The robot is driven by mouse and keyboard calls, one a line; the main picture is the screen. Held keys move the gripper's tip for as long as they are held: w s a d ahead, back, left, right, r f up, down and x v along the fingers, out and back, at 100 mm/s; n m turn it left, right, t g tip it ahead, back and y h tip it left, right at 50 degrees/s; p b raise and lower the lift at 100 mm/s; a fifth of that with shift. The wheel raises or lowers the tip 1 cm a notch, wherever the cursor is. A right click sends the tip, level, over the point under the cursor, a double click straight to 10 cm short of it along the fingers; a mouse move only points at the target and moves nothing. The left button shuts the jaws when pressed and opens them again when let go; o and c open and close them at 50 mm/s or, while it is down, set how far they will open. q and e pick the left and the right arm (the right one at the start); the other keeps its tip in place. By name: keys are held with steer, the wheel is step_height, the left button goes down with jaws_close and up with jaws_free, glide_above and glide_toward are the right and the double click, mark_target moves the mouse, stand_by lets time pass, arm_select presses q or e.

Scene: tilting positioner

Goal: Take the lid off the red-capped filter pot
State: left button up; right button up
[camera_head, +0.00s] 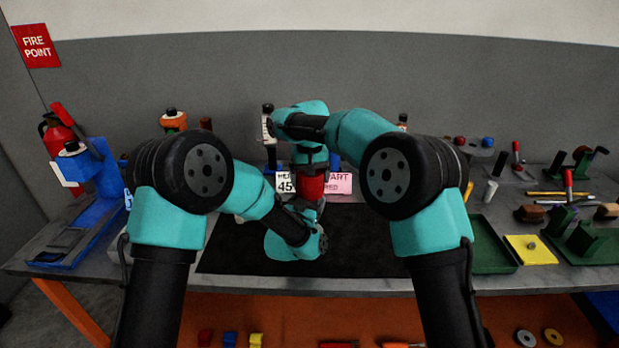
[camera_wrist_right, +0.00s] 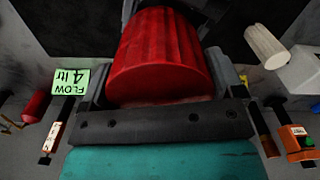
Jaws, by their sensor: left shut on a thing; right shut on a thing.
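The red lid (camera_head: 311,187) of the filter pot is near the middle of the bench in the head view. It fills the upper middle of the right wrist view (camera_wrist_right: 163,60), ribbed around its side. My right gripper (camera_head: 311,172) comes down from above and is shut on the red lid, one jaw on each side. My left gripper (camera_head: 306,208) reaches in low from the front and is shut, apparently on the pot body just below the lid. The body is mostly hidden by my left wrist, and I cannot tell whether lid and body are apart.
A black mat (camera_head: 355,250) lies under the work, with bare room on its right half. Label cards stand behind, one of them pink (camera_head: 338,184). A blue fixture (camera_head: 90,205) stands at the left; green trays (camera_head: 488,247) and loose tools fill the right.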

steer(key=n, duration=2)
steer(key=shift+n, duration=0.4)
steer(key=n, duration=0.3)
steer(key=shift+n, duration=0.4)
steer(key=n, duration=0.3)
steer(key=shift+r+n, duration=0.1)
steer(key=shift+n, duration=0.3)
steer(key=n, duration=0.4)
steer(key=shift+n, duration=0.4)
